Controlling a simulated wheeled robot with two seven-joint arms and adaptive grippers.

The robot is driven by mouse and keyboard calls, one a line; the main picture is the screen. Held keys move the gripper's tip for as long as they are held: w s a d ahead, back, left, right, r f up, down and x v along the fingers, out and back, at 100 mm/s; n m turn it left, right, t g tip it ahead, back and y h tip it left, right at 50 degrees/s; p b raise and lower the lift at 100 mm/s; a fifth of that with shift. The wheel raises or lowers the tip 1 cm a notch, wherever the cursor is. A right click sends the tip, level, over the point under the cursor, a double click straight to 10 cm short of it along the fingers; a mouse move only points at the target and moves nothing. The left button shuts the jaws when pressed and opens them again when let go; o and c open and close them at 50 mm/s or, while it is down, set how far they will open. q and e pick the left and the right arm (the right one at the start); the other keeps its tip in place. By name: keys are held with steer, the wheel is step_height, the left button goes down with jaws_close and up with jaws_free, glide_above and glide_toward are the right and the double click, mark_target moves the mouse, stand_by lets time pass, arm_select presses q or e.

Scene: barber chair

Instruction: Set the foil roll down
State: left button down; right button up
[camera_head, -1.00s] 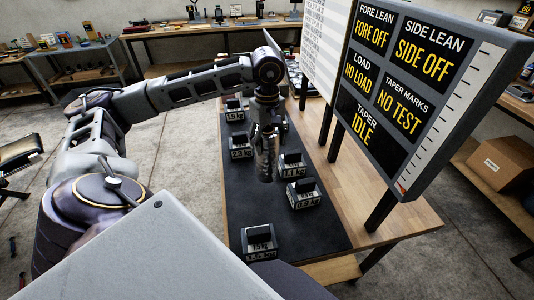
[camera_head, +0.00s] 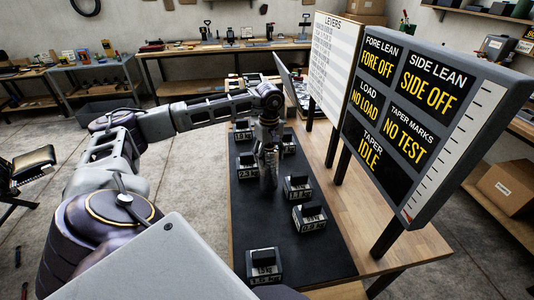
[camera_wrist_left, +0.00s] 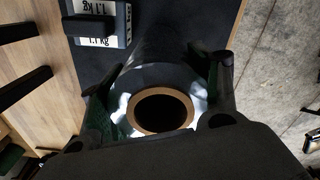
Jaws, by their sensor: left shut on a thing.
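The foil roll (camera_head: 268,172) is a shiny silver cylinder, upright over the dark mat (camera_head: 290,245) on the workbench. My left gripper (camera_head: 268,148) is shut on it from above. In the left wrist view the roll's brown cardboard core (camera_wrist_left: 160,111) faces the camera, with the fingers of my left gripper (camera_wrist_left: 158,95) on both sides of the roll. Whether the roll's lower end touches the mat cannot be told. My right gripper is not in view.
Several labelled weights stand on the mat, including a 1.1 kg block (camera_head: 298,188) just right of the roll and another (camera_head: 309,217) nearer. A display board (camera_head: 425,120) stands along the bench's right side. Bare mat lies left of the nearer weights.

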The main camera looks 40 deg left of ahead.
arm_select(q)
steer(key=shift+w+a+f, duration=0.15)
steer(key=shift+w+a, duration=0.15)
steer(key=shift+a, duration=0.05)
steer(key=shift+w+a+f+p, duration=0.45)
steer(key=shift+w+a+f, duration=0.5)
steer(key=shift+a+f, duration=0.25)
steer(key=shift+f, duration=0.1)
